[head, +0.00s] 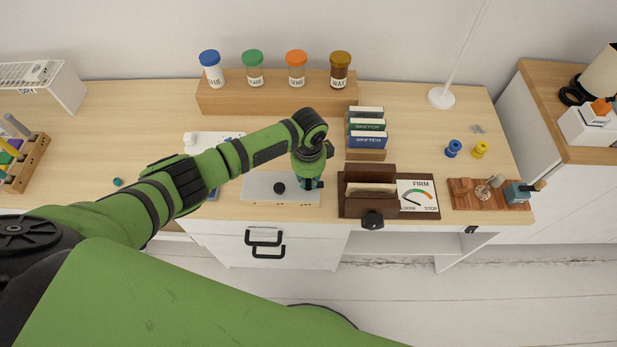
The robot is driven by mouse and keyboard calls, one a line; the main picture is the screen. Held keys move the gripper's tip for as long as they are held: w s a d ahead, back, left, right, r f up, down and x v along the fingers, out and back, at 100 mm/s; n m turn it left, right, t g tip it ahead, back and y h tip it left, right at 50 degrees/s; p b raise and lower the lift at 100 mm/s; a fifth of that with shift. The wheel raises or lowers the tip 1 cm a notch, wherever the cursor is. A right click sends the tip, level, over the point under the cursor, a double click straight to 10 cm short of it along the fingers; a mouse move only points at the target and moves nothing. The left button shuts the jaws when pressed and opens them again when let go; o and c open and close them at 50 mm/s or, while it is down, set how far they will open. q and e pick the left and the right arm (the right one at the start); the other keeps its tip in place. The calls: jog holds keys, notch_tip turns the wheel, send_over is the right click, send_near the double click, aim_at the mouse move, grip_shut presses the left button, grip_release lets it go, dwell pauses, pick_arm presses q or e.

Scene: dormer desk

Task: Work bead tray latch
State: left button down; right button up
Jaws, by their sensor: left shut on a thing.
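A pale grey, low tray (258,193) with a round black knob (279,188) on top lies near the front edge of the desk. I take it for the bead tray. My left gripper (310,183) points down at the tray's right end. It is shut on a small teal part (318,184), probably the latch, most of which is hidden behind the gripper. I cannot tell how far the latch is turned. My right gripper is not in view.
A dark brown holder (353,207) with a black knob and a FIRM/STOP dial card (417,198) stand just right. Sketch boxes (367,141) stand behind. A wooden shelf (235,102) with several labelled jars is at the back.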

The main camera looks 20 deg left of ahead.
aim_at(308, 181)
pick_arm(q)
jog(key=c, duration=1.1)
grip_release()
jog(key=shift+c, duration=0.2)
notch_tip(308, 181, up, 12)
